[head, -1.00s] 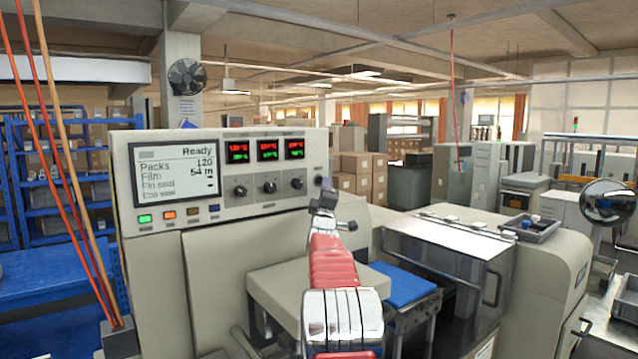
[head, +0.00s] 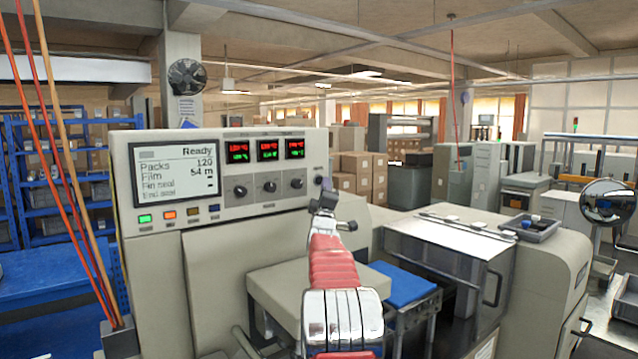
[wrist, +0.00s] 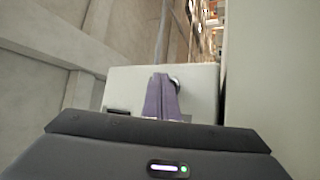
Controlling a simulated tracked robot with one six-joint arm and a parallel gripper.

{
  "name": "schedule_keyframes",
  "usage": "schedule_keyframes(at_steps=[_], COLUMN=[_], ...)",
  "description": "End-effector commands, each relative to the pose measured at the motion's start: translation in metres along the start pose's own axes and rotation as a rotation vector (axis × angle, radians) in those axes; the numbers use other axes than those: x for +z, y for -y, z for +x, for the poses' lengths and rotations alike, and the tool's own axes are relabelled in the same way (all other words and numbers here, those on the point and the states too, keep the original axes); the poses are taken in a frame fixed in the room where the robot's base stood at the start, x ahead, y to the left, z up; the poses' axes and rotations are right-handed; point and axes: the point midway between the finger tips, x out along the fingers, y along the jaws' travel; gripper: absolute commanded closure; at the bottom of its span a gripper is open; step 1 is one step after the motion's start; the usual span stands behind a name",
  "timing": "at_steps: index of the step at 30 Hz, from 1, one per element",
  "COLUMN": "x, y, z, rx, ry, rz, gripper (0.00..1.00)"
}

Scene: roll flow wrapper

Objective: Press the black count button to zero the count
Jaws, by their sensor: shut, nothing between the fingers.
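The control panel (head: 225,185) of the cream machine faces me in the head view. Its screen (head: 177,175) reads Ready, Packs 120 and Film 54 m. My gripper (head: 324,184) is at the panel's right end, just below a small dark label, with its fingers shut and empty. In the wrist view the purple fingers of my gripper (wrist: 162,80) overlap a round dark button with a pale rim (wrist: 176,84), which looks like the count button. The fingers partly hide it, and I cannot tell whether they touch it. In the head view my gripper hides that spot.
Three dark knobs (head: 269,187) and red-green readouts (head: 271,150) sit left of my gripper. Coloured buttons (head: 169,214) line the screen's lower edge. A clear-covered housing (head: 450,245) and a blue pad (head: 405,283) lie to the right. Space above the panel is open.

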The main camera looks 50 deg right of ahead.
Motion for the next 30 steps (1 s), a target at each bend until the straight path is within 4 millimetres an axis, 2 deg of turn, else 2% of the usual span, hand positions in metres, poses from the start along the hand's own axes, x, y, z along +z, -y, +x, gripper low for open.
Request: schedule_keyframes(at_steps=[30], x=[-0.0035], y=[0.0028], z=[0.006], rx=[0.0], ry=[0.001], rz=[0.0], gripper=[1.0])
